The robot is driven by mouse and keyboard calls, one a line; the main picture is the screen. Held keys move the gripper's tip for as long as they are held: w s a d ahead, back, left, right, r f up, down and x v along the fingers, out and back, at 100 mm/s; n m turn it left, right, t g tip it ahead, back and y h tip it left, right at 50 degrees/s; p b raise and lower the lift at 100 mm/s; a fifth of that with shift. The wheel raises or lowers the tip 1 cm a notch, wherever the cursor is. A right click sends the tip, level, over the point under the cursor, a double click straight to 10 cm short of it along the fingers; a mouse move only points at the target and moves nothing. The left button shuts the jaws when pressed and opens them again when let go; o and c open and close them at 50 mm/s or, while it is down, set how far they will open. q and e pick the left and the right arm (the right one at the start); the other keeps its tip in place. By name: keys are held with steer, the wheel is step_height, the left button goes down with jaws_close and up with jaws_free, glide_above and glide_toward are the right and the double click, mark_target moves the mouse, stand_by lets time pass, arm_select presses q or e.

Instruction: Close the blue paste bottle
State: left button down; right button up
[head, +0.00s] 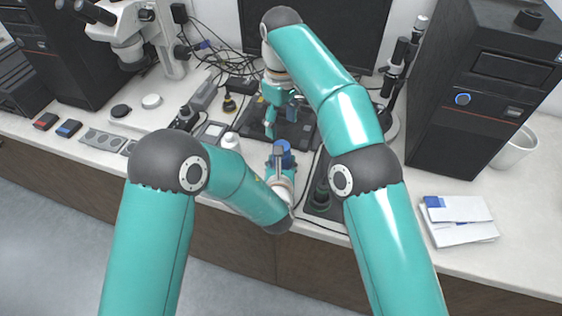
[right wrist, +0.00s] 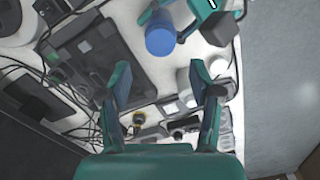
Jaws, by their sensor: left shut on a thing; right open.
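The blue paste bottle (head: 282,149) is above the front of the bench, in my left gripper (head: 280,163). That gripper is shut on it. In the right wrist view the blue bottle (right wrist: 160,38) shows at the top centre with a plain round blue end towards the camera. I cannot tell whether that end is a cap. My right gripper (head: 282,113) is open and empty, just behind and above the bottle in the head view. Its two fingers (right wrist: 163,88) are apart in the right wrist view, and the bottle lies beyond them, untouched.
A white bottle (head: 230,141) stands left of the blue one. A dark flat device (head: 262,128) and cables lie behind. A microscope (head: 135,40) stands at the back left, a black computer case (head: 470,100) at the right. Papers (head: 458,218) lie front right.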

mark_target(281, 143)
steer(key=shift+f, duration=3.85)
steer(key=c, duration=1.2)
steer(key=o, duration=1.4)
steer(key=shift+c, duration=0.2)
steer(key=shift+r, duration=3.7)
